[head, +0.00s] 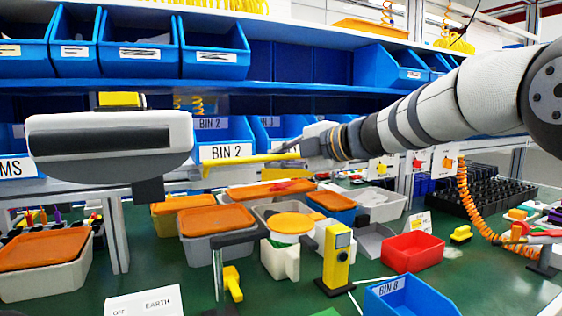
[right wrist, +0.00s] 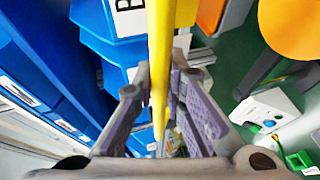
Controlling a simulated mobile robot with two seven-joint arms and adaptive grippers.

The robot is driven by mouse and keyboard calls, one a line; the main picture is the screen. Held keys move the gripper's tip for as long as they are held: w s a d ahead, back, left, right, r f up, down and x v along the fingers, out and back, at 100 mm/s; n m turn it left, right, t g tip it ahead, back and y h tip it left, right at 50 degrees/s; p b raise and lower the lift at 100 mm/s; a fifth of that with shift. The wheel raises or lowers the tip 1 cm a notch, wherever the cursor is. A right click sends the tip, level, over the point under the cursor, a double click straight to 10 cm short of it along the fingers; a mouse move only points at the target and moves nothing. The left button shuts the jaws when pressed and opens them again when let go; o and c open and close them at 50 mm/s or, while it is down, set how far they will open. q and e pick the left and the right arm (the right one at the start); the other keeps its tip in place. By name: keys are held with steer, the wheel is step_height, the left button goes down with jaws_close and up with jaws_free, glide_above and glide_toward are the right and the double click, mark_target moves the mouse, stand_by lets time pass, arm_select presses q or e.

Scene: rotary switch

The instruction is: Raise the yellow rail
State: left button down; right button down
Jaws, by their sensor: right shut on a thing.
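The yellow rail (head: 240,160) is a thin bar that runs nearly level in front of the blue bins in the head view. Its left end is beside a white and grey box-shaped unit. My right gripper (head: 308,148) comes in from the right and is shut on the rail near its right end. In the right wrist view the rail (right wrist: 160,45) runs lengthwise between the two grey fingers. The finger contact is partly hidden by the rail. My left gripper is not in view.
The white and grey unit (head: 110,145) fills the left. Blue bins (head: 225,132) line the shelf behind the rail. Below are orange-lidded tubs (head: 215,220), a yellow post (head: 337,255) and a red bin (head: 413,252) on the green bench. An orange coiled hose (head: 465,200) hangs at right.

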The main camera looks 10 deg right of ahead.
steer(key=shift+w+r+g, duration=0.1)
steer(key=shift+r+g, duration=0.1)
steer(key=shift+g, duration=0.2)
steer(key=c, duration=1.6)
jaws_free()
steer(key=shift+c, duration=0.2)
steer(key=v, duration=1.2)
steer(key=shift+a, duration=0.15)
steer(key=shift+r, duration=0.15)
